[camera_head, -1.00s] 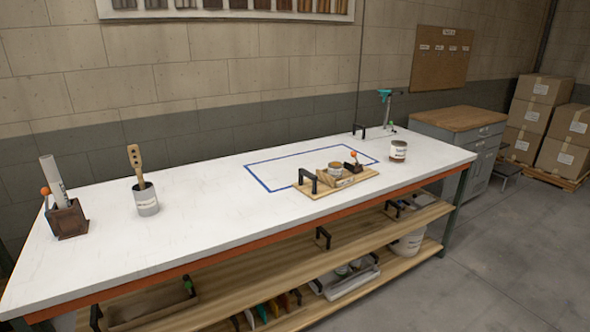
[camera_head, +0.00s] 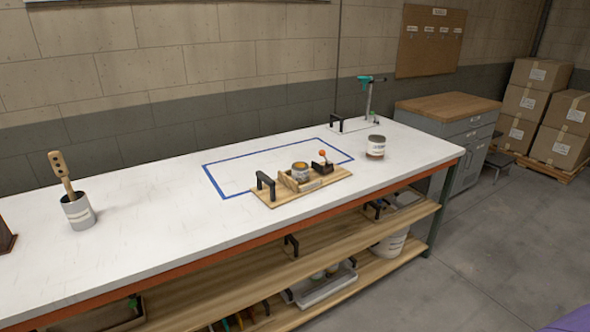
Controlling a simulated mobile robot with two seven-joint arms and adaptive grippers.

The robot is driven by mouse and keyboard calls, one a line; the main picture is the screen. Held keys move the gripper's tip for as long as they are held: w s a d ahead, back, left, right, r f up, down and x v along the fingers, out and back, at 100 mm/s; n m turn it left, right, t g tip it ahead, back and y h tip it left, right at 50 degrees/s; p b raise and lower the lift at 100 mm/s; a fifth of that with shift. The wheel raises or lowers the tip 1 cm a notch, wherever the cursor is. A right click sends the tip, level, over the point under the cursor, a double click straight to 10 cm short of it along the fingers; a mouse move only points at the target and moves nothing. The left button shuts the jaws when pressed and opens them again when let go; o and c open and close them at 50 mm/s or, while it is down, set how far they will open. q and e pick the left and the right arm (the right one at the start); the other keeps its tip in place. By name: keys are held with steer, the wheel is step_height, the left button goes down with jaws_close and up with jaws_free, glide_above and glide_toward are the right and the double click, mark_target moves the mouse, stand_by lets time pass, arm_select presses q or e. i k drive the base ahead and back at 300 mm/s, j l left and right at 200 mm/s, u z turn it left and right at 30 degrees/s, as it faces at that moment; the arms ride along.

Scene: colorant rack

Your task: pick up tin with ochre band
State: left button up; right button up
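A small tin (camera_head: 300,172) with an ochre-brown colour around it sits on a wooden carrier board (camera_head: 318,184) near the bench's front edge. A larger white-labelled tin (camera_head: 376,147) with a brownish lower part stands alone on the bench to the right of the board. The bands are too small to read surely at this distance. Neither of my grippers shows in the head view.
The carrier board has a black handle (camera_head: 265,186) and a small block with an orange knob (camera_head: 322,162). A grey can with a wooden paddle (camera_head: 78,211) stands at left. Blue tape (camera_head: 222,191) outlines a bench area. Lower shelves (camera_head: 250,274) hold trays and a bucket.

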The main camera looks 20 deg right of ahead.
mark_target(300, 171)
steer(key=i+l, duration=0.1)
steer(key=l, duration=0.35)
steer(key=i+l+u, duration=0.1)
steer(key=l, duration=0.3)
steer(key=i+l, duration=0.15)
steer(key=l, duration=0.3)
steer(key=i+l+u, duration=0.15)
steer(key=l, duration=0.75)
steer(key=i+u, duration=0.05)
